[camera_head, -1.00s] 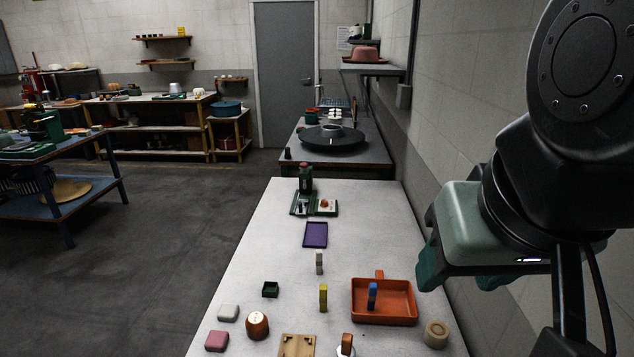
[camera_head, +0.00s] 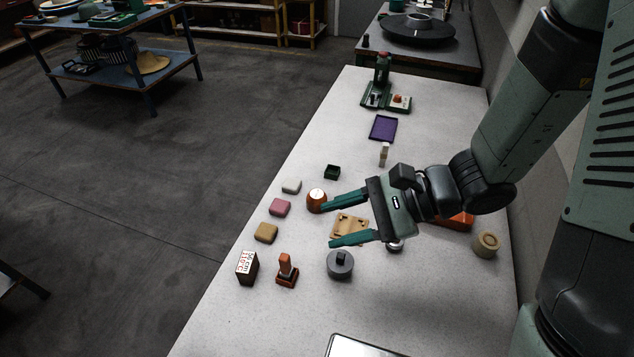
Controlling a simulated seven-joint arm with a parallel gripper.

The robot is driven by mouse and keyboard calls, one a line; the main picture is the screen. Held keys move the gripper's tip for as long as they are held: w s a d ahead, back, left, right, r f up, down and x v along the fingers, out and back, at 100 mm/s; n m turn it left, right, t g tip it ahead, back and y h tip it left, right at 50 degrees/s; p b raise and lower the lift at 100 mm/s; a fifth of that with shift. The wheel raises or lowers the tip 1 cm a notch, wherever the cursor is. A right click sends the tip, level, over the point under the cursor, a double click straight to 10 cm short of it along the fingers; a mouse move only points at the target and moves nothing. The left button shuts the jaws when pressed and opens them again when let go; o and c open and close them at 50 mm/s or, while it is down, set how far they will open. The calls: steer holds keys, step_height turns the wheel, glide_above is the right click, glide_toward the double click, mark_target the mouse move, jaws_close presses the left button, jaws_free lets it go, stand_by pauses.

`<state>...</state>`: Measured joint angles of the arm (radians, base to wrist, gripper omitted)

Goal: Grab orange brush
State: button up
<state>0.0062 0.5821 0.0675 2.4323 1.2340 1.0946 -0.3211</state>
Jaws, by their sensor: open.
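An upright orange handle on a dark brown-orange base (camera_head: 287,270) stands at the near left of the white table and looks like the orange brush. My gripper (camera_head: 329,225) is open and empty, its teal fingers pointing left over the middle of the table. The fingertips are to the upper right of the brush and apart from it. The far fingertip overlaps a round orange-brown piece (camera_head: 316,199) in the picture; I cannot tell whether they touch. My gripper and arm hide part of the table, including most of the orange tray (camera_head: 460,221).
Near the brush are a dark block with a white label (camera_head: 247,267) on its left and a grey round weight (camera_head: 340,265) on its right. Yellow (camera_head: 266,232) and pink (camera_head: 280,207) blocks lie behind it. A wooden plate (camera_head: 347,226) lies below my fingers. The table front is mostly clear.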

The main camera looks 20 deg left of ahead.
mark_target(289, 259)
steer(key=a+f+m+t, duration=0.1)
steer(key=a+f+m, duration=0.1)
steer(key=f, duration=0.3)
steer(key=a+f+m+t+y, duration=0.1)
steer(key=a+f+m, duration=0.2)
steer(key=f+m, duration=0.1)
steer(key=a+f+m+t+y, duration=0.1)
steer(key=a+f+m, duration=0.1)
steer(key=f, duration=0.5)
steer(key=shift+s+a+m+t, duration=0.15)
steer(key=shift+a+m+t, duration=0.25)
steer(key=shift+m, duration=0.1)
steer(key=x, duration=0.5)
steer(key=shift+s+a+r, duration=0.1)
steer(key=shift+s+a, duration=0.05)
steer(key=shift+s, duration=0.1)
jaws_close()
steer(key=shift+r, duration=0.1)
